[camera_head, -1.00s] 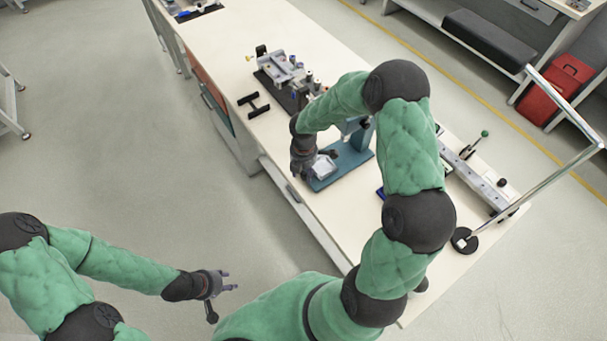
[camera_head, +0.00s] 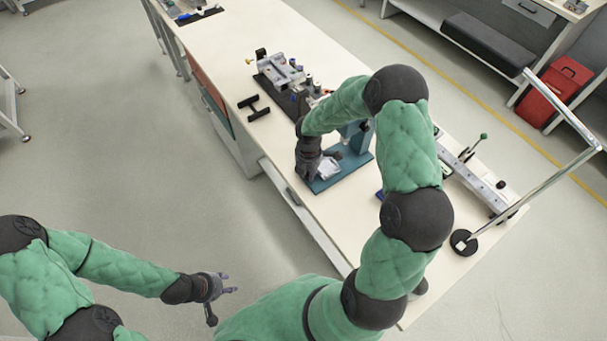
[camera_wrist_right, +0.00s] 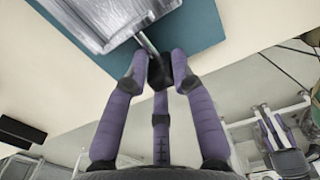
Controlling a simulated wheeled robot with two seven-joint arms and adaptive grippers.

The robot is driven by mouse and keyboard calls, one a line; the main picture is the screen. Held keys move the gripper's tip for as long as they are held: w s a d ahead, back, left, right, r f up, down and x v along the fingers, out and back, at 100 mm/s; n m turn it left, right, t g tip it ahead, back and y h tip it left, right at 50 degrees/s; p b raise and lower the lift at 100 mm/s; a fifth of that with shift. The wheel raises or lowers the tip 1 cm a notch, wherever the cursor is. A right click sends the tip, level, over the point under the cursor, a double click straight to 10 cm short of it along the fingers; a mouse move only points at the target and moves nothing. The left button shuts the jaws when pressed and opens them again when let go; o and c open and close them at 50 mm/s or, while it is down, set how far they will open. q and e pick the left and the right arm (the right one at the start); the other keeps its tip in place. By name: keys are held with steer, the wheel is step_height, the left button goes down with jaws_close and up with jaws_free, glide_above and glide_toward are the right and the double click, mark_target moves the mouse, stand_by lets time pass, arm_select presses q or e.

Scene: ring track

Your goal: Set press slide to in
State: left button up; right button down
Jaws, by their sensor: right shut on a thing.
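The press has a teal base (camera_head: 352,164) and a teal column (camera_head: 357,138) at the table's near edge, partly hidden by my right arm. Its slide (camera_head: 329,168) is a silvery block on the base; in the right wrist view the block (camera_wrist_right: 105,18) has a thin rod ending in a black knob (camera_wrist_right: 156,70). My right gripper (camera_head: 314,176) is at the slide's outer end. In the wrist view its purple fingers (camera_wrist_right: 158,80) close around the black knob. How far the slide sits under the column is hard to tell. My left gripper (camera_head: 222,290) is open and empty over the floor.
A black H-shaped part (camera_head: 254,107) and a fixture with several small parts (camera_head: 283,75) stand farther along the table. The floor at left is clear.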

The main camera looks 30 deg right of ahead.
steer(key=d, duration=0.2)
steer(key=shift+d+f, duration=0.1)
steer(key=shift+d, duration=0.25)
steer(key=shift+a, duration=0.1)
steer(key=c, duration=1.1)
jaws_free()
step_height(320, 180, up, 12)
steer(key=shift+r, duration=0.1)
